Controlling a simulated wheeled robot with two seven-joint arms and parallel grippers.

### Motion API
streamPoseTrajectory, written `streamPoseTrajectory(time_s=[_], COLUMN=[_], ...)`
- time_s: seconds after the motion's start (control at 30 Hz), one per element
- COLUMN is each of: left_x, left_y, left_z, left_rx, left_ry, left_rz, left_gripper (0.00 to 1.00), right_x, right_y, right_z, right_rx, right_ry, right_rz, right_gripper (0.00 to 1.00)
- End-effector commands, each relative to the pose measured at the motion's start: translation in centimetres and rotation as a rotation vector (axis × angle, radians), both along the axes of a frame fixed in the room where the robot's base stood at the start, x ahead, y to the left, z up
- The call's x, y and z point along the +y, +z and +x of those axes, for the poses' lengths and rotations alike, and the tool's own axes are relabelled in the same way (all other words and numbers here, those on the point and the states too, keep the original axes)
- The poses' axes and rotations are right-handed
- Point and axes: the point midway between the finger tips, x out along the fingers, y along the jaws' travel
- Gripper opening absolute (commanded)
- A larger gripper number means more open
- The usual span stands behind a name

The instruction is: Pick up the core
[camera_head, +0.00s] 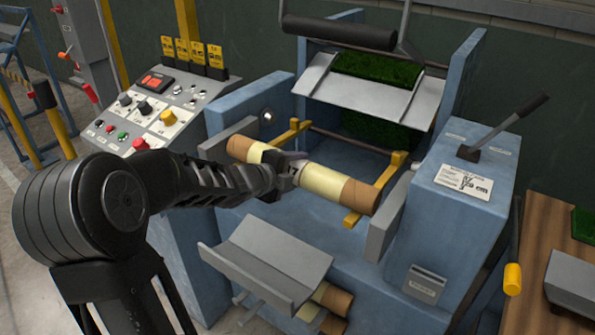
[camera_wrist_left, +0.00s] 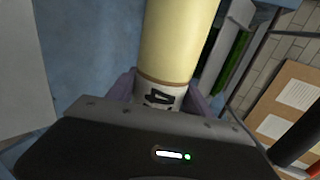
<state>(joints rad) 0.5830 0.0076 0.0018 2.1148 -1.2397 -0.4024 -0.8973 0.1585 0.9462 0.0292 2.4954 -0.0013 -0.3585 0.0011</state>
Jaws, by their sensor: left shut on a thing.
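The core (camera_head: 322,181) is a pale yellow tube with brown ends. It lies across two yellow arms of the blue machine in the head view. My left gripper (camera_head: 291,171) is shut around its middle, where a white band with dark print shows. In the left wrist view the core (camera_wrist_left: 178,45) runs up from between the jaws, and my left gripper (camera_wrist_left: 158,92) holds it at the printed band. I cannot tell whether the core still touches the yellow arms. My right gripper is not in view.
A grey tray (camera_head: 268,262) sits low in front, with more cores (camera_head: 330,299) beneath it. A control panel (camera_head: 155,110) is at left. A lever box (camera_head: 460,190) stands at right. Green turf (camera_head: 375,68) hangs over a metal chute behind the core.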

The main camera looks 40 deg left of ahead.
Motion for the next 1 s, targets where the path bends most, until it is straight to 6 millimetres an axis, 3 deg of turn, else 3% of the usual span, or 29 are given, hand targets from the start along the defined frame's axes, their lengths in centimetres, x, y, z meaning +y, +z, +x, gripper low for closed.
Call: streamPoseTrajectory(time_s=[0.3, 0.67, 0.87, 1.0], left_x=[0.0, 0.0, 0.0, 0.0], left_y=[0.0, 0.5, 3.3, 6.2], left_z=[0.0, 0.0, 0.1, 0.0], left_rx=[0.001, -0.002, -0.005, -0.005], left_ry=[0.000, -0.001, -0.002, -0.001], left_rz=[0.000, 0.002, 0.004, 0.004], left_gripper=[0.00, 0.00, 0.00, 0.00], right_x=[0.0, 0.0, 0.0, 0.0], right_y=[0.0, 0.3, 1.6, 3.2], right_z=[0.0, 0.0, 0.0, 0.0], right_rx=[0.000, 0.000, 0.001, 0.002], right_ry=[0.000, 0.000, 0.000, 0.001], right_rz=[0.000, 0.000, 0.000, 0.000], right_gripper=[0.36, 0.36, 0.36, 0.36])
